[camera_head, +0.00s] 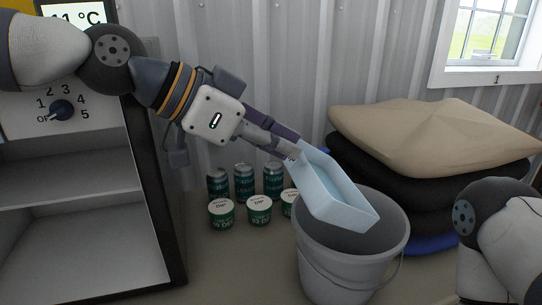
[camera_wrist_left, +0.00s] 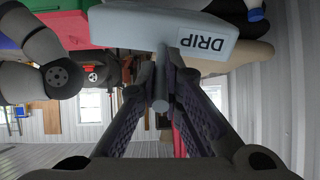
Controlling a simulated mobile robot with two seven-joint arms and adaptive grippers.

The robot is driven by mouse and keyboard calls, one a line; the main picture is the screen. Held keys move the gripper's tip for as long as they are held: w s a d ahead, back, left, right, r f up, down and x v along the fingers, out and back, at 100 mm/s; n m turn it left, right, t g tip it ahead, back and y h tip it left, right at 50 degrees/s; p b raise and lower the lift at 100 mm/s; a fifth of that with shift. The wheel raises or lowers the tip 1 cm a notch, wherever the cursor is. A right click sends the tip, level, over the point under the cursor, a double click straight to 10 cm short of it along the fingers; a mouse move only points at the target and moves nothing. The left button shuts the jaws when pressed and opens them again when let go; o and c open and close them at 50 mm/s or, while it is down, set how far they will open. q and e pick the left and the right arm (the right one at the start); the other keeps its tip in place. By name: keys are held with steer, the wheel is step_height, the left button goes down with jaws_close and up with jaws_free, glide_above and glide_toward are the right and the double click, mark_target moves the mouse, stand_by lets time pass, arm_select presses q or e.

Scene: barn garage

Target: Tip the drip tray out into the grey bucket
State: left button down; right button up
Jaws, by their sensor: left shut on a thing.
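The drip tray (camera_head: 347,212) is a pale blue open box, tilted with its far end down to the right over the bucket's mouth. I see no contents in the part of its inside that shows. My left gripper (camera_head: 292,153) is shut on the tray's upper end.
Several green cans (camera_head: 245,183) and dip tubs (camera_head: 259,210) stand left of the bucket. A stack of cushions, beige (camera_head: 435,135) on top, is behind it to the right. An open fridge-like cabinet (camera_head: 155,200) stands at the left, with a corrugated wall behind.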

mark_target(307, 161)
arm_select(q)
steer(key=shift+w+d+r+g+y, duration=0.2)
steer(key=shift+w+d+r+y, duration=0.05)
steer(key=shift+d+r+y, duration=0.3)
steer(key=shift+w+d+r+g+y, duration=0.2)
steer(key=shift+w+d+r+y, duration=0.05)
steer(key=shift+d+r+y, duration=0.25)
steer(key=shift+w+d+r+g+y, duration=0.2)
steer(key=shift+d+r+y, duration=0.15)
steer(key=shift+d, duration=0.15)
steer(key=shift+w+d+r+g+y, duration=0.2)
steer(key=shift+d+y, duration=0.1)
steer(key=shift+d, duration=0.15)
steer(key=d+y, duration=0.1)
steer(key=w+d+r+g+y+b, duration=0.1)
steer(key=d, duration=0.1)
steer(key=w+d+y, duration=0.1)
steer(key=shift+d+r+y+b, duration=0.3)
steer(key=shift+d+b, duration=0.05)
arm_select(e)
steer(key=shift+s+f+g, duration=0.5)
steer(key=shift+s+f, duration=0.65)
steer(key=shift+s, duration=0.05)
arm_select(q)
steer(key=shift+a+r, duration=0.1)
